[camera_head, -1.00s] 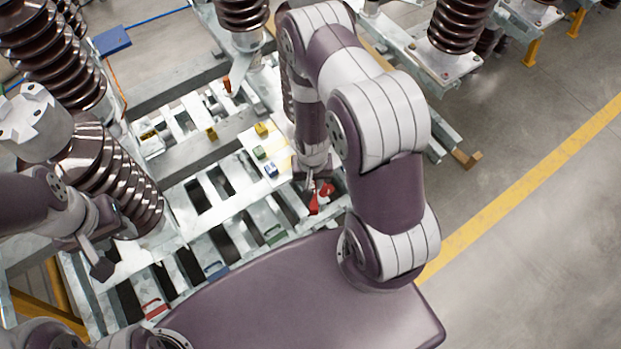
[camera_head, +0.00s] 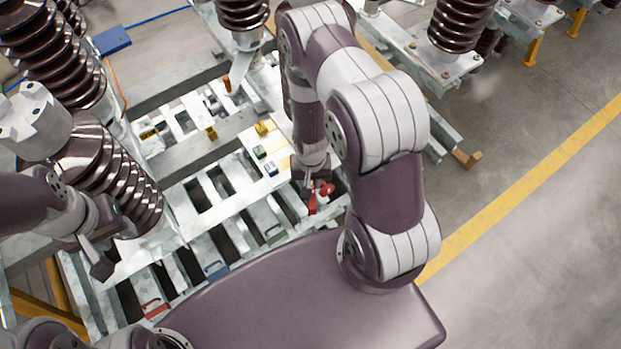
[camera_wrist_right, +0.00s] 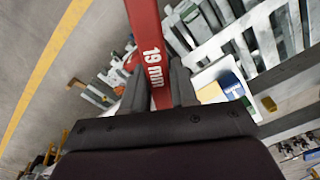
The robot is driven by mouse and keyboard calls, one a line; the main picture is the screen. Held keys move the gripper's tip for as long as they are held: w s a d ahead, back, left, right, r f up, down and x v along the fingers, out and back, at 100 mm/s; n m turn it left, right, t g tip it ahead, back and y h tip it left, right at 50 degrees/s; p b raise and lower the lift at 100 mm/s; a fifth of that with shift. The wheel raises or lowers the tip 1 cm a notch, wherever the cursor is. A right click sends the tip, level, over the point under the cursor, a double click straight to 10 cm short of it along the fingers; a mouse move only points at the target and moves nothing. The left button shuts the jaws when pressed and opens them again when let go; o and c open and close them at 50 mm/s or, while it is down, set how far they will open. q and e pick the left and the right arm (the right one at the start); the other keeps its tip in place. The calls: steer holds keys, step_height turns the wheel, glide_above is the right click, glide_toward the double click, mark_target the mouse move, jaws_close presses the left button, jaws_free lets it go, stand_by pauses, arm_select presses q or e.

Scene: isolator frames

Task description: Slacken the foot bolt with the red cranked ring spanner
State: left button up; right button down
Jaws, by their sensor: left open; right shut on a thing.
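The red spanner (camera_head: 319,198) is in my right gripper (camera_head: 312,184), low over the right end of the pale frame. In the right wrist view the red shank (camera_wrist_right: 147,45) runs up between the two fingers and bears the marking "19 mm"; the gripper (camera_wrist_right: 156,90) is shut on it. The spanner's ring end is out of that view's top edge. My left gripper (camera_head: 103,268) is open and empty, beside the brown ribbed insulator at the left. I cannot make out the foot bolt in either view.
The galvanised frame (camera_head: 235,200) has open slots. A pale tray (camera_head: 250,148) holds small yellow, green and blue blocks. Red (camera_head: 154,308), blue (camera_head: 215,269) and green (camera_head: 274,235) handles lie along the near edge. A ribbed insulator (camera_head: 105,175) stands at left; floor at right is open.

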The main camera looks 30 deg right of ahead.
steer(key=shift+f+b, duration=0.8)
steer(key=shift+f, duration=0.2)
steer(key=shift+d, duration=0.2)
steer(key=w+d+n+p, duration=0.1)
steer(key=d+n+p, duration=0.2)
steer(key=d+n, duration=0.7)
steer(key=shift+d+n+p, duration=0.25)
steer(key=shift+n+p, duration=0.1)
steer(key=shift+n, duration=0.65)
step_height(320, 180, up, 7)
steer(key=p, duration=0.6)
